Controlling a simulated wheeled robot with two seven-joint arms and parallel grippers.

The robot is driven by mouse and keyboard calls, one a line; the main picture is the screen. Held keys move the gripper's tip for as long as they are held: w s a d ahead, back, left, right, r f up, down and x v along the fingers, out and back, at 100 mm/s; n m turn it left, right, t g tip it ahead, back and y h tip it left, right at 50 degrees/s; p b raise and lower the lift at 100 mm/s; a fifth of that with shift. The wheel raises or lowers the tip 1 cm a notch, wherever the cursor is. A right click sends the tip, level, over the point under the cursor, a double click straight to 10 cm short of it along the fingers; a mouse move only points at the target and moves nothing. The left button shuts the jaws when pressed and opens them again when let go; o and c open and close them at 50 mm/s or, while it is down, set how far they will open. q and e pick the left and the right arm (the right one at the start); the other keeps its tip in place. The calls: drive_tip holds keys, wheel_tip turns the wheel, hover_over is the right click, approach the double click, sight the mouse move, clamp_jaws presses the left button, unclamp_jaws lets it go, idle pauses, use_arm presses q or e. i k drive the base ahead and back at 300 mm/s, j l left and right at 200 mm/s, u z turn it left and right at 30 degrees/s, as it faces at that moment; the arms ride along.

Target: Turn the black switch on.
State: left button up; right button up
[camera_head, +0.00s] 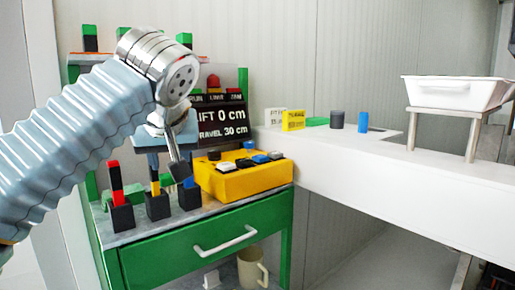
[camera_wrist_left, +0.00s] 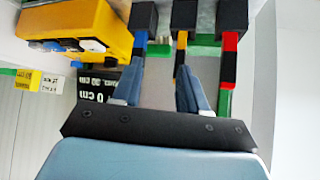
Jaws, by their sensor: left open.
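A yellow box (camera_head: 240,183) with several small buttons or switches on top sits at the right end of the green cabinet's grey top. A black switch (camera_head: 214,155) shows at its back left, and another dark piece (camera_head: 261,158) lies between blue and white ones. I cannot tell which is the task's switch or its state. My left gripper (camera_head: 183,168) is left of the box, above the cabinet top and apart from the switches. In the left wrist view its fingers (camera_wrist_left: 160,66) are spread with nothing between them, and the yellow box (camera_wrist_left: 85,15) is at upper left.
Black holders (camera_head: 157,207) with coloured blocks stand along the cabinet front, close to my gripper. A black sign (camera_head: 221,122) stands behind the box. A mug (camera_head: 252,268) is below the drawer.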

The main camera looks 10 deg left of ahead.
sight(214, 156)
drive_tip(key=i+l+u, duration=0.2)
drive_tip(key=i+l, duration=0.6)
drive_tip(key=i+l+u, duration=0.15)
drive_tip(key=l+u, duration=0.35)
drive_tip(key=j, duration=0.15)
